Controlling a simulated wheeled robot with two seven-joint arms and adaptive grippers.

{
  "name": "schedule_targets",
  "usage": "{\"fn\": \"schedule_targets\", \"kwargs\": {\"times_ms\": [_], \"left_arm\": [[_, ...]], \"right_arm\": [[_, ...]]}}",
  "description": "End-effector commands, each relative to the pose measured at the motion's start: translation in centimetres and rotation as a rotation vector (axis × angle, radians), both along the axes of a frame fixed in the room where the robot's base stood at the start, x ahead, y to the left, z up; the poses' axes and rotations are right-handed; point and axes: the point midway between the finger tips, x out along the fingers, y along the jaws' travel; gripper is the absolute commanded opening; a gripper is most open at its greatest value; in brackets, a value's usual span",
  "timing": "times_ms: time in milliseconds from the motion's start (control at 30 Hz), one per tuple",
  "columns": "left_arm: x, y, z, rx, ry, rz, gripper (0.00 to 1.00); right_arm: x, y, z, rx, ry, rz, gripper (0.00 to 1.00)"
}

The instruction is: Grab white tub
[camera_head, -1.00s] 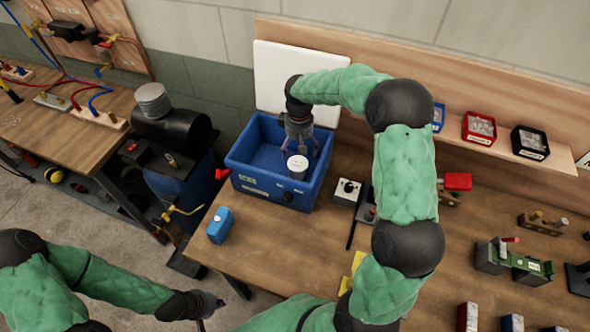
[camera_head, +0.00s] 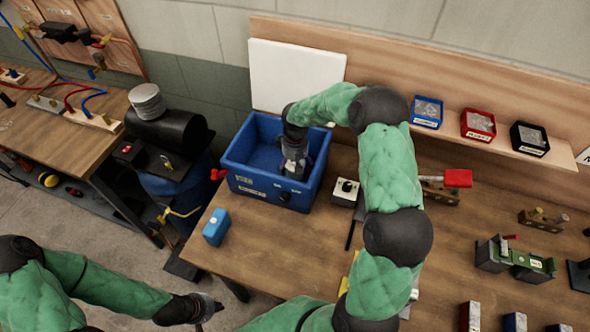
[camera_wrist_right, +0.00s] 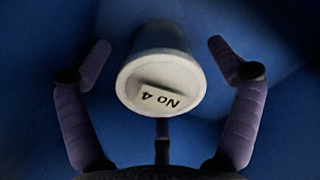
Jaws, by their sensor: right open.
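The white tub (camera_wrist_right: 160,85) shows in the right wrist view, with its lid marked "No 4" facing the camera. It is inside the blue bin (camera_head: 262,187) on the bench. My right gripper (camera_wrist_right: 160,52) is open, with one finger on each side of the tub and a gap to it on both sides. In the head view my right gripper (camera_head: 293,170) reaches down into the bin and hides the tub. My left gripper (camera_head: 209,308) is low at the left, away from the bin; its fingers are too small and dark to read.
A small blue container (camera_head: 216,227) stands left of the bin's front. A white-topped box (camera_head: 345,192) sits close to the bin's right side. A white board (camera_head: 296,76) stands behind the bin. Several parts bins (camera_head: 478,124) sit on the shelf at right.

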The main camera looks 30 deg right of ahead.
Motion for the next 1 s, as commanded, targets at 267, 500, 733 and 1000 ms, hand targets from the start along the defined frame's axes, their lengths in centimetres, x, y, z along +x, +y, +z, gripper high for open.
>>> {"fn": "schedule_targets", "kwargs": {"times_ms": [267, 500, 733, 1000], "left_arm": [[0.01, 0.00, -0.14, 0.000, 0.000, 0.000, 0.00], [0.01, 0.00, -0.14, 0.000, 0.000, 0.000, 0.00], [0.01, 0.00, -0.14, 0.000, 0.000, 0.000, 0.00], [0.00, 0.00, -0.03, 0.000, 0.000, 0.000, 0.00]], "right_arm": [[0.03, 0.01, -1.28, 0.000, -0.001, 0.000, 0.91], [0.02, 0.01, -1.27, 0.000, -0.001, 0.000, 0.40], [0.06, -0.01, -1.19, -0.001, -0.002, -0.001, 0.26], [0.13, -0.04, -0.44, -0.001, -0.004, -0.001, 0.26]]}}
